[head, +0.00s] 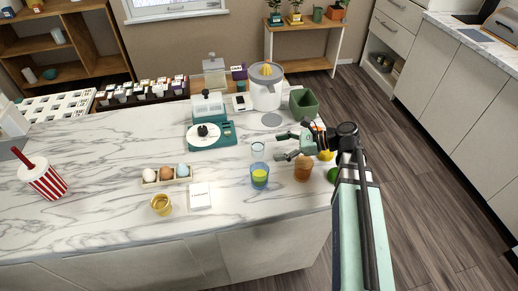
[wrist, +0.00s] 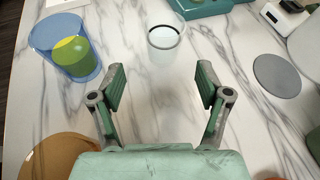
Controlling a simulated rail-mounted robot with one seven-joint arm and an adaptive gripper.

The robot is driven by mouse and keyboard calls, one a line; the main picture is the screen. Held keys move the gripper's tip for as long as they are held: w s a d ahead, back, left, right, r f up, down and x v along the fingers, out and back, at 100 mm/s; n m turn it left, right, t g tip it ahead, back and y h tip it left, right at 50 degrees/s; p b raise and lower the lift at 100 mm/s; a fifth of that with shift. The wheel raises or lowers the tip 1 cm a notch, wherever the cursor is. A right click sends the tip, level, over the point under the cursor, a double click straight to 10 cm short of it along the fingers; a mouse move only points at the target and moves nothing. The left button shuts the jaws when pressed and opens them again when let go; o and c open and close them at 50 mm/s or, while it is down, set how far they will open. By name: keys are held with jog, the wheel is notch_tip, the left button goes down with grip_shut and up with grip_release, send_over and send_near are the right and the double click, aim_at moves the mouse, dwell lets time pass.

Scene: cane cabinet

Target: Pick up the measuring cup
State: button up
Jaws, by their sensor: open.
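A small clear cup (head: 258,152), which looks like the measuring cup, stands upright on the marble counter (head: 105,215). It also shows at the top middle of the wrist view (wrist: 164,52), with a dark ring near its rim. My gripper (head: 281,147) is just to the right of the cup in the head view. In the wrist view my gripper (wrist: 160,82) is open and empty. The cup stands beyond the fingertips, roughly centred between them and apart from both.
A blue see-through glass (head: 260,178) with something yellow-green inside stands close to the clear cup. A brown cup (head: 303,170) stands near my gripper. A teal appliance (head: 211,135), a juicer (head: 266,88) and a green container (head: 304,103) stand behind. An egg tray (head: 166,177) lies left.

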aim_at(262, 150)
jog(key=shift+w+f+p+x, duration=0.15)
jog(key=shift+p+x, duration=0.4)
jog(key=shift+x, duration=1.25)
jog(key=shift+w+f+p+x, duration=0.15)
jog(key=shift+p+x, duration=0.4)
jog(key=shift+x, duration=1.3)
jog(key=shift+d+r, duration=0.1)
jog(key=shift+d, duration=0.1)
jog(key=c, duration=1.4)
